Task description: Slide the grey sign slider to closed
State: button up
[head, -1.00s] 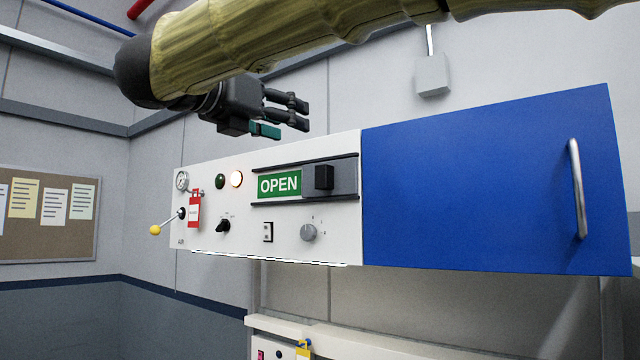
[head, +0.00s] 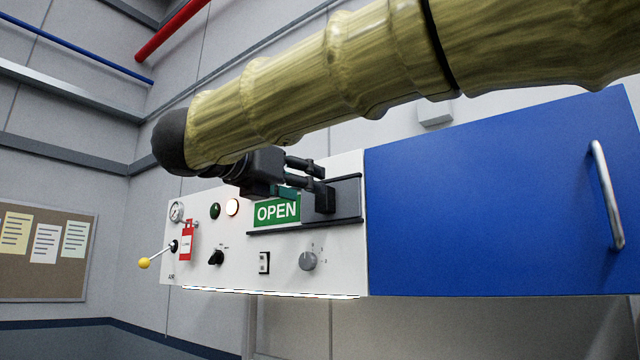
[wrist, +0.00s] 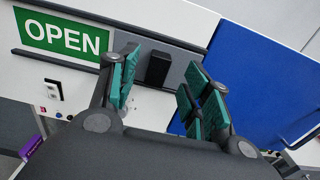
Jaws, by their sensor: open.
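The grey sign slider (head: 347,201) sits at the right of its track on the white panel, with the green OPEN sign (head: 277,211) showing to its left. Its black knob (head: 324,197) stands out from the grey plate; the wrist view also shows the knob (wrist: 158,64). My gripper (head: 312,180) is at the slider in the head view, its fingers close to the knob and partly covering the sign's top. In the wrist view my gripper (wrist: 160,88) is open, with teal pads either side of the knob. Whether a pad touches it I cannot tell.
The white panel also carries a grey dial (head: 308,261), a rocker switch (head: 264,262), a black selector (head: 216,258), a red tag (head: 187,243) and a yellow-tipped lever (head: 145,263). A blue door (head: 480,205) with a metal handle (head: 607,195) adjoins on the right.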

aim_at(325, 201)
jog(key=p+x, duration=0.2)
jog(key=x, duration=0.4)
jog(key=shift+s, duration=0.15)
jog(key=shift+c, duration=0.2)
grip_shut()
